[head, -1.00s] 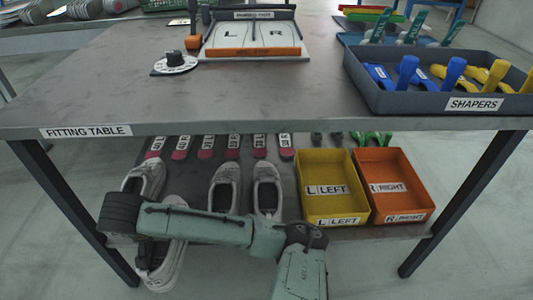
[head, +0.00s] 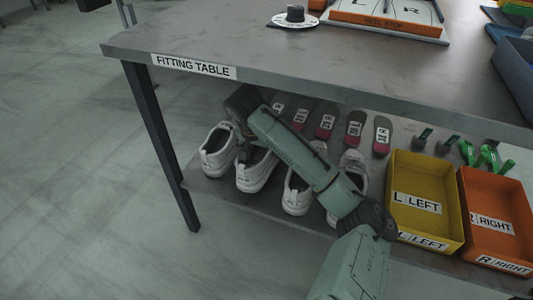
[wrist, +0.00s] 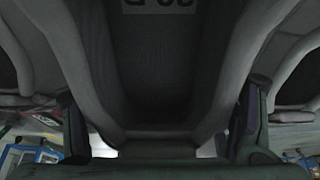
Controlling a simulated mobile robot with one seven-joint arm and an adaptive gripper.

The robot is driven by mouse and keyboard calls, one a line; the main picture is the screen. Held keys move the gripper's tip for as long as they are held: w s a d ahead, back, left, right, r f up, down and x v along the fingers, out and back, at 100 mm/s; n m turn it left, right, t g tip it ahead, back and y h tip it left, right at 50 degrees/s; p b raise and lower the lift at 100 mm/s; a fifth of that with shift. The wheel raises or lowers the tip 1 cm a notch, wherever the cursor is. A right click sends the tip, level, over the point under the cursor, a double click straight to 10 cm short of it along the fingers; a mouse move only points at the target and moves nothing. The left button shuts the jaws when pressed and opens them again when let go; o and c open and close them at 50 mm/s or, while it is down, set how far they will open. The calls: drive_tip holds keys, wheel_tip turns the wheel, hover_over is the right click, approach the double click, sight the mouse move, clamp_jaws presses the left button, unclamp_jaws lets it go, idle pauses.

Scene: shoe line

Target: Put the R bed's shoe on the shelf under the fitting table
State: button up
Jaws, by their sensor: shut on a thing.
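A white shoe (head: 257,170) is between the fingers of my gripper (wrist: 162,130), which is shut on it. The wrist view looks into its dark opening, with an upside-down label on the insole (wrist: 160,8). In the head view, my arm hides most of the gripper and part of this shoe. The shoe is in the row on the shelf (head: 222,197) under the fitting table (head: 300,70). It looks level with its neighbours; I cannot tell if its sole touches the shelf. The bed board (head: 390,18) is partly in view; its R bed is cut off.
Another white shoe (head: 216,152) stands close on the left; two more (head: 297,193) (head: 352,162) stand on the right. Labelled insoles (head: 325,122) lie behind. A yellow LEFT bin (head: 405,170) and orange RIGHT bin (head: 480,190) are further right. A table leg (head: 160,145) stands left.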

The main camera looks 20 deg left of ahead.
sight(265, 149)
drive_tip(key=w, duration=0.3)
drive_tip(key=shift+w, duration=0.25)
wheel_tip(265, 149, down, 4)
drive_tip(key=shift+w+r+b, duration=0.15)
drive_tip(key=shift+r+b, duration=0.05)
drive_tip(key=shift+b, duration=0.8)
drive_tip(key=o, duration=1.5)
drive_tip(key=p+v, duration=0.2)
drive_tip(key=v, duration=0.5)
drive_tip(key=shift+r, duration=0.35)
